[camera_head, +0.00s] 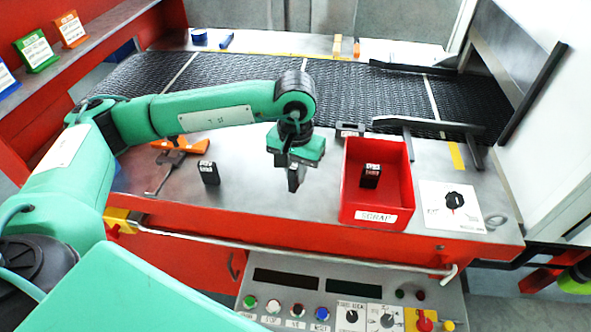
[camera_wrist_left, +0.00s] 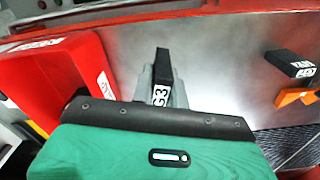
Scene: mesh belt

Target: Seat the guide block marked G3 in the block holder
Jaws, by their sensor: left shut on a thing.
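My left gripper (camera_head: 296,176) points down above the steel table, left of the red scrap bin. It is shut on a black guide block, whose white label reads G3 in the left wrist view (camera_wrist_left: 162,72). The block stands out past the fingertips there, and appears clear of the table. A small grey and black fixture (camera_head: 350,130) sits behind the bin, near the belt edge; it may be the block holder, but I cannot tell for sure. My right gripper is not in view.
The red scrap bin (camera_head: 376,217) holds a dark labelled block (camera_head: 370,176). Another dark block (camera_head: 208,173) stands on the table at left, near an orange tool (camera_head: 180,146). Dark guide rails (camera_head: 428,124) cross the belt edge (camera_head: 400,100). A dial plate (camera_head: 452,206) lies right.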

